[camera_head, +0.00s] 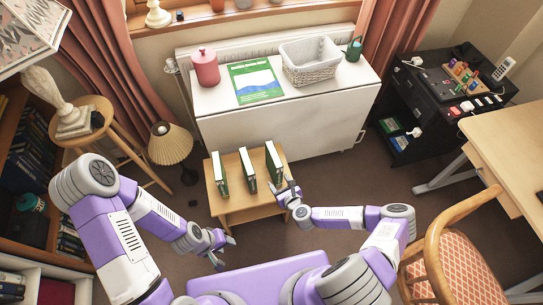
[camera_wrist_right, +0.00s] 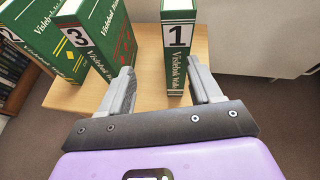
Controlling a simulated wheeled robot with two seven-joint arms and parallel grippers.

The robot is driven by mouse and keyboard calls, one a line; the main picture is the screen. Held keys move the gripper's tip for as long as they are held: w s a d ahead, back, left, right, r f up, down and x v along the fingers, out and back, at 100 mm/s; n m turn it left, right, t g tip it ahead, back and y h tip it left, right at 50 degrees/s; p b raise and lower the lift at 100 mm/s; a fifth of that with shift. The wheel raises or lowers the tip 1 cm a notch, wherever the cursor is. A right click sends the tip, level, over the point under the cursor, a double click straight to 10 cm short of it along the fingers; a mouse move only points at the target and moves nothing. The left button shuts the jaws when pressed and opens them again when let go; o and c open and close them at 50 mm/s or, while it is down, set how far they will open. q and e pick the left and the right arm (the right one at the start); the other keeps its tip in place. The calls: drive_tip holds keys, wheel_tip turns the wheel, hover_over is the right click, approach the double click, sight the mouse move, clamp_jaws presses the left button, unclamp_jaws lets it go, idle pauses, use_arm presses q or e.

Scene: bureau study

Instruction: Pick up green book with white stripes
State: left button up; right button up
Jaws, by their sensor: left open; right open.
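Three green books stand upright on a small wooden table (camera_head: 232,207): a left one (camera_head: 220,180), a middle one (camera_head: 248,173) and a right one (camera_head: 272,165). In the right wrist view their spines have white labels: 1 (camera_wrist_right: 178,60), 3 (camera_wrist_right: 88,48) and one partly cut off (camera_wrist_right: 35,30). I cannot tell which one the white stripes mean. My right gripper (camera_head: 288,187) is open beside the right book; in the wrist view its fingers (camera_wrist_right: 160,68) frame book 1, with nothing held. My left gripper (camera_head: 229,250) is open and empty, in front of the table.
A white cabinet (camera_head: 290,122) stands behind the table, bearing a red canister (camera_head: 205,67), a green picture book (camera_head: 256,83) and a basket (camera_head: 311,62). A lamp (camera_head: 170,145) is at the left, a chair (camera_head: 455,250) at the right.

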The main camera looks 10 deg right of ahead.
sight(279, 175)
drive_tip(key=shift+w+d+m+h, duration=0.6)
drive_tip(key=shift+w+d+m, duration=0.2)
drive_tip(key=shift+d+m, duration=0.2)
drive_tip(key=x, duration=0.2)
drive_tip(key=b+x, duration=0.1)
drive_tip(key=x, duration=0.1)
drive_tip(key=b+x, duration=0.1)
drive_tip(key=x, duration=0.1)
drive_tip(key=shift+a+f, duration=0.25)
drive_tip(key=shift+w+f, duration=0.1)
drive_tip(key=shift+w, duration=0.3)
clamp_jaws()
